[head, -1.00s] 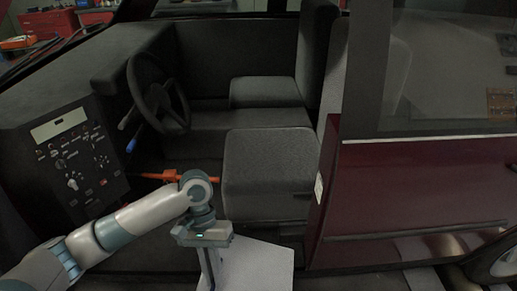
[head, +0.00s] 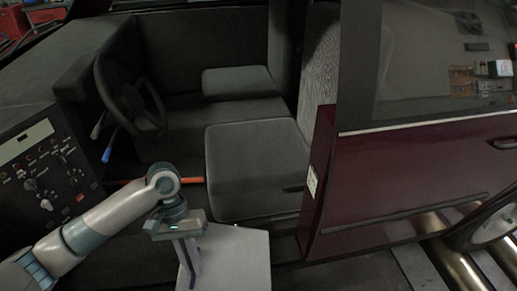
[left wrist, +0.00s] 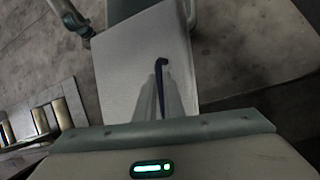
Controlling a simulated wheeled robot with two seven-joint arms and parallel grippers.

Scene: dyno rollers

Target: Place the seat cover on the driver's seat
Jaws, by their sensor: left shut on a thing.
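The seat cover (head: 235,258) looks like a flat, pale grey panel. It hangs low in front of the driver's seat, outside the car, and also fills the middle of the left wrist view (left wrist: 125,75). My left gripper (head: 190,270) is shut on it; its fingers point down and the exact grip is partly hidden. The driver's seat (head: 255,160) is dark grey, with a bare cushion just behind and above the cover. Its backrest (head: 322,75) stands at the right, partly behind the door pillar.
The steering wheel (head: 128,100) and a control panel (head: 45,170) are at the left. An orange bar (head: 190,180) lies low beside the seat. The dark red door (head: 400,180) bounds the right side. The passenger seat (head: 235,82) is beyond. Rollers (head: 450,270) lie at lower right.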

